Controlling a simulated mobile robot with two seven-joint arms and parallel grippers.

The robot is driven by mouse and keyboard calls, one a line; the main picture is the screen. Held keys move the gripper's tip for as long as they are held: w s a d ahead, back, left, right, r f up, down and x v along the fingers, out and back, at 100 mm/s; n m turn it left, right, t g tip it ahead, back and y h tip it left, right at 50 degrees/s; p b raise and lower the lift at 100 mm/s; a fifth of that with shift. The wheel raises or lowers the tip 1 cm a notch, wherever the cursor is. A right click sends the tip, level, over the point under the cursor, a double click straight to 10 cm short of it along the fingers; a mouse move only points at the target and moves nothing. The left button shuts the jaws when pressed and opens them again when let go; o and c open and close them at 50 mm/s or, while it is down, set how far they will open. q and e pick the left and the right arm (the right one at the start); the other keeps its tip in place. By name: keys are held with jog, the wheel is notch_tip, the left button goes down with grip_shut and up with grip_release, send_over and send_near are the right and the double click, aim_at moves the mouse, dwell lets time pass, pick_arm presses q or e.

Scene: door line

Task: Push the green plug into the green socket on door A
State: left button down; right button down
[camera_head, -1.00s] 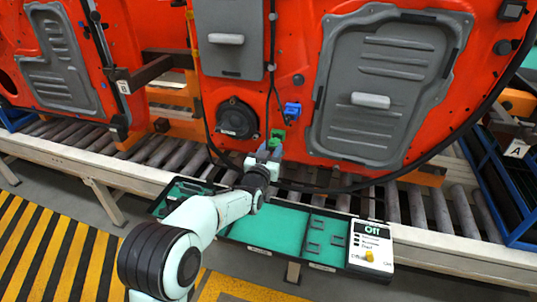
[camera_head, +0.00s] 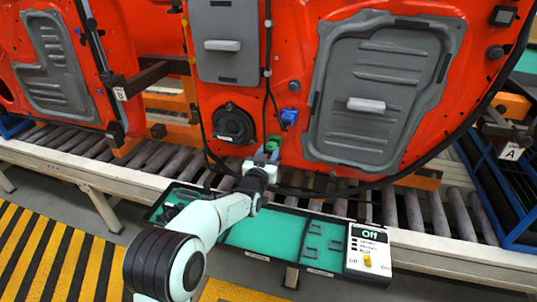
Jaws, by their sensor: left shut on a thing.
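My left gripper (camera_head: 266,156) reaches up to the lower edge of the large red door (camera_head: 285,45). It is shut on the green plug (camera_head: 270,148), which is mostly hidden by the fingers. The green socket (camera_head: 274,140) is at the lower part of the door, right at the fingertips. Green plug and socket overlap in the view, so I cannot tell how deep the plug sits. A blue connector (camera_head: 289,117) sits on the door above and right. My right gripper is not in view.
A black round speaker (camera_head: 233,124) and dark cables are near the gripper on the door. A roller conveyor (camera_head: 400,208) runs below. A green-lined tray (camera_head: 262,236) and a white control box marked Off (camera_head: 368,250) stand in front. Tags A (camera_head: 511,153) and B (camera_head: 120,93) show.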

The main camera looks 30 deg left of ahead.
pick_arm(q)
jog(key=shift+x, duration=1.1)
dwell(0.3)
jog(key=c, duration=0.6)
grip_release()
jog(key=b+v, duration=0.1)
jog(key=v, duration=2.5)
jog(key=shift+s+a, duration=0.1)
jog(key=shift+a, duration=0.05)
